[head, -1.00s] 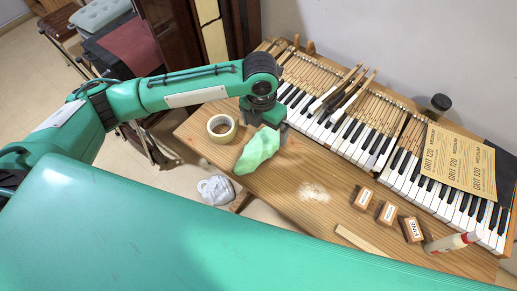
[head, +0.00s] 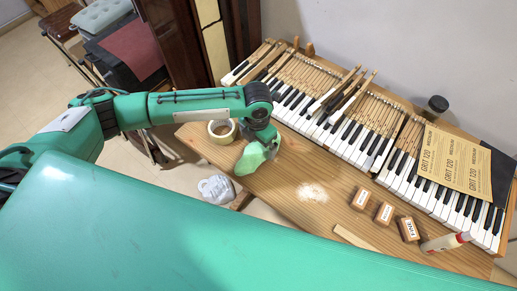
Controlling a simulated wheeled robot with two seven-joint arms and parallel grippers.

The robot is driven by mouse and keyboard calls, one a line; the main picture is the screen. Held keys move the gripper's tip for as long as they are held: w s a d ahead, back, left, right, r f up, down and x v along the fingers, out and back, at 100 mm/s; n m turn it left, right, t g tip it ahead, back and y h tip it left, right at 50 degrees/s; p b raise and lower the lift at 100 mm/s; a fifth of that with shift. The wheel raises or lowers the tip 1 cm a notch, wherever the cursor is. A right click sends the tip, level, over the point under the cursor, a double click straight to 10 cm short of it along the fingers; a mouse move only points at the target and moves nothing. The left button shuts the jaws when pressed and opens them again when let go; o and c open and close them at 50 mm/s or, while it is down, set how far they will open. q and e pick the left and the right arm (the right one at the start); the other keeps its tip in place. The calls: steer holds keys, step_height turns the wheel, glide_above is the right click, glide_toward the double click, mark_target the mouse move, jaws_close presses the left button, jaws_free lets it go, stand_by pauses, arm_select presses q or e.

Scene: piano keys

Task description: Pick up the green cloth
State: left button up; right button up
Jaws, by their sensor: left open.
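The green cloth (head: 251,158) lies crumpled at the left front part of the wooden table (head: 290,200). Its upper right part is hidden behind my left gripper (head: 269,143). My left gripper points down over that end of the cloth and is open. I cannot tell whether its fingers touch the cloth. My right gripper is not in view.
Piano keys (head: 345,130) run along the table's back. Small labelled blocks (head: 384,213), a glue bottle (head: 445,243) and sandpaper sheets (head: 455,160) are at the right. A dark cup (head: 436,105) stands behind the keys.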

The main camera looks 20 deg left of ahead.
mark_target(257, 147)
arm_select(q)
steer(key=shift+a+f+p, duration=0.1)
steer(key=shift+f+p, duration=0.25)
steer(key=shift+f, duration=1.5)
steer(key=c, duration=0.9)
step_height(257, 147, up, 20)
steer(key=b, duration=0.3)
